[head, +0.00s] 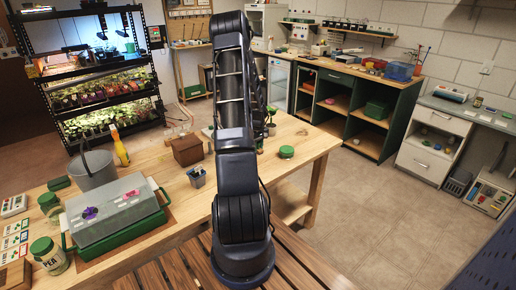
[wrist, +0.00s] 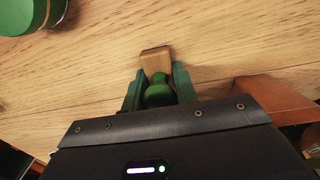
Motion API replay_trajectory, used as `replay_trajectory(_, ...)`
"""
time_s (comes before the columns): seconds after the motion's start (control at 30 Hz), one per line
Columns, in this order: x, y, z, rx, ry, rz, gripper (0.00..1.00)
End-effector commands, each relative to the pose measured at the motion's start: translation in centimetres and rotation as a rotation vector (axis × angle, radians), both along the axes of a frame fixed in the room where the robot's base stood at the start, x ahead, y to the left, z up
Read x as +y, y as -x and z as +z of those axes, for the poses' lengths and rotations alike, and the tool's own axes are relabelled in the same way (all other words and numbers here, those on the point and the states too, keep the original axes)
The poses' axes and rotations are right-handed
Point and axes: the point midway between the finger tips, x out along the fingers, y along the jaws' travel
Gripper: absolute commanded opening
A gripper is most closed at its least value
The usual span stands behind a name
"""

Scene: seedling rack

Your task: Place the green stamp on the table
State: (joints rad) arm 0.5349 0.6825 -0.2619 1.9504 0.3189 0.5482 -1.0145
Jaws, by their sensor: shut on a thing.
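The green stamp (wrist: 156,62) is in the wrist view, with a round green handle and a pale wooden block with a dark edge at its far end. My gripper (wrist: 158,83) is shut on it, one green finger on each side of the handle. The wooden table (wrist: 230,45) lies beyond the block; I cannot tell whether the block touches it. In the head view the table (head: 318,146) runs across the middle, and my arm hides the gripper and stamp.
A green-lidded jar (head: 287,152) stands near the table's right end and shows at the wrist view's top left (wrist: 30,14). A brown box (head: 187,150), a small pot (head: 196,177) and a grey bucket (head: 92,169) stand to the left. Bare wood surrounds the stamp.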

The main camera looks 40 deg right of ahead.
Motion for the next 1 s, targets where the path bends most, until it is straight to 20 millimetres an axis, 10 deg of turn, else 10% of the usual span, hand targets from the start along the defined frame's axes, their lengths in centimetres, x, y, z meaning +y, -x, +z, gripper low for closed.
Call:
replay_trajectory(0.13, 0.0, 0.0, -0.1, 0.0, 0.0, 0.0, 0.5)
replay_trajectory(0.57, 0.0, 0.0, 0.9, -0.002, 0.002, 0.0, 0.5)
replay_trajectory(1.0, 0.0, 0.0, 8.6, -0.002, 0.001, 0.001, 0.5)
